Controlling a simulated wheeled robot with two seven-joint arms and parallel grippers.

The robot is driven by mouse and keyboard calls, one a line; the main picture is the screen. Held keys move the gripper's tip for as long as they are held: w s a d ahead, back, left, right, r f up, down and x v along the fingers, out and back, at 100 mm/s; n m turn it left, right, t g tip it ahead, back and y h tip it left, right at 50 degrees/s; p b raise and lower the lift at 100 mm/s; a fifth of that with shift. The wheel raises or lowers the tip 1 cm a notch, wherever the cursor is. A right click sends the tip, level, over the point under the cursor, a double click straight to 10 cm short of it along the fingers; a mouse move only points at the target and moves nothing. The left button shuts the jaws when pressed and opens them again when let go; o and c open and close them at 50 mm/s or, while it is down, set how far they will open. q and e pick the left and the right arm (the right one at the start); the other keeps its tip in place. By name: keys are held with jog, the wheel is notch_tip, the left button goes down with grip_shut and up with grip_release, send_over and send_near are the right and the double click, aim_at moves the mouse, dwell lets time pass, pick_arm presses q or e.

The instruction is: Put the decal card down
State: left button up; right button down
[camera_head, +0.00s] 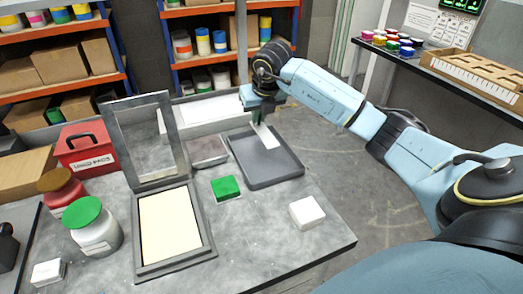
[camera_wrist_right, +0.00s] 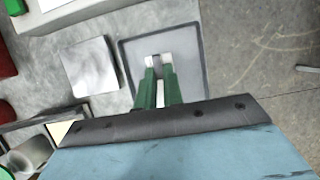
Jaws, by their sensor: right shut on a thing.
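The decal card (camera_head: 266,136) is a small white rectangle at the far part of the dark grey tray (camera_head: 272,172) in the head view. My right gripper (camera_head: 258,117) is over that tray, fingers pointing down, and is shut on the card. In the right wrist view the green fingers (camera_wrist_right: 160,85) point at the tray (camera_wrist_right: 191,60), with white parts of the card (camera_wrist_right: 153,60) showing at their tips. I cannot tell whether the card touches the tray floor. My left gripper is not in view.
Left of the tray lie a grey plate (camera_head: 208,152) and a green block (camera_head: 226,188). A white block (camera_head: 307,212) sits near the front right edge. A hinged frame (camera_head: 147,140), a red box (camera_head: 88,150) and lidded jars (camera_head: 96,233) fill the left. The tray's near part is clear.

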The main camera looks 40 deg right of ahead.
aim_at(260, 128)
notch_tip(260, 128, down, 6)
jog(key=shift+r, duration=0.2)
notch_tip(260, 128, down, 3)
jog(key=shift+r, duration=0.1)
jog(key=shift+b, duration=0.3)
jog(key=c, duration=1.9)
grip_release()
jog(key=o, duration=0.4)
